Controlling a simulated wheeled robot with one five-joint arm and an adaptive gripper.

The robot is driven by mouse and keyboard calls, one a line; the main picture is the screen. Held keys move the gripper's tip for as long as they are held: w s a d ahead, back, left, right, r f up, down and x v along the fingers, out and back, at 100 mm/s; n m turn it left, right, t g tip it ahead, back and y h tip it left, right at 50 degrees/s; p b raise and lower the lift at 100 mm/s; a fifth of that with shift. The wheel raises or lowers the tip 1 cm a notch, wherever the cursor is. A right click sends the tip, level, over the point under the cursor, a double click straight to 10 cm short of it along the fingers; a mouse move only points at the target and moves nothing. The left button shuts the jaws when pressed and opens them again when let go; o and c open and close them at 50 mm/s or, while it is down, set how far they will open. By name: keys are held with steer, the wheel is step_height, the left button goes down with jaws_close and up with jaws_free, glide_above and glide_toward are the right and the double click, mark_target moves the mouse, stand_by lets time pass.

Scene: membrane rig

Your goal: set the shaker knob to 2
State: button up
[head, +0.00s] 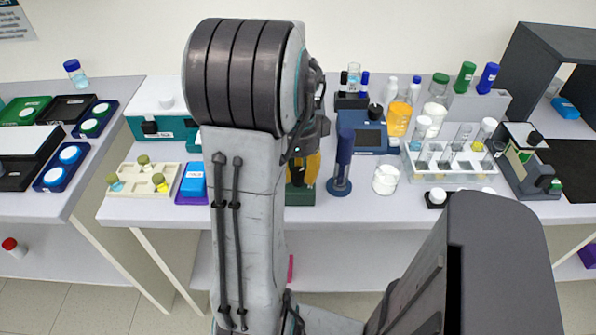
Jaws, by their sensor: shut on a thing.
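My gripper (303,184) has yellow-orange fingers that show just right of my upright arm link, pointing down. It is shut on a small part on top of a dark green device (301,196) at the table's front edge, taken to be the shaker. The part held, taken to be its knob, is hidden between the fingers. My arm covers the left of the device. No dial marks or number can be read, so the knob's setting cannot be told.
A dark blue upright tool (342,165) stands close right of my gripper, with a white beaker (386,179) beyond it. A blue box (193,180) lies left of my arm. A tube rack (457,168) stands at right. A teal and white instrument (160,110) stands behind left.

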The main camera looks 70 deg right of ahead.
mark_target(298, 173)
steer(key=shift+a+f+m, duration=0.1)
steer(key=shift+m, duration=1)
steer(key=o, duration=1.2)
steer(key=shift+r, duration=0.2)
steer(key=shift+d+r, duration=0.2)
steer(key=shift+r, duration=0.05)
steer(key=shift+a+r, duration=0.2)
steer(key=shift+r, duration=3.4)
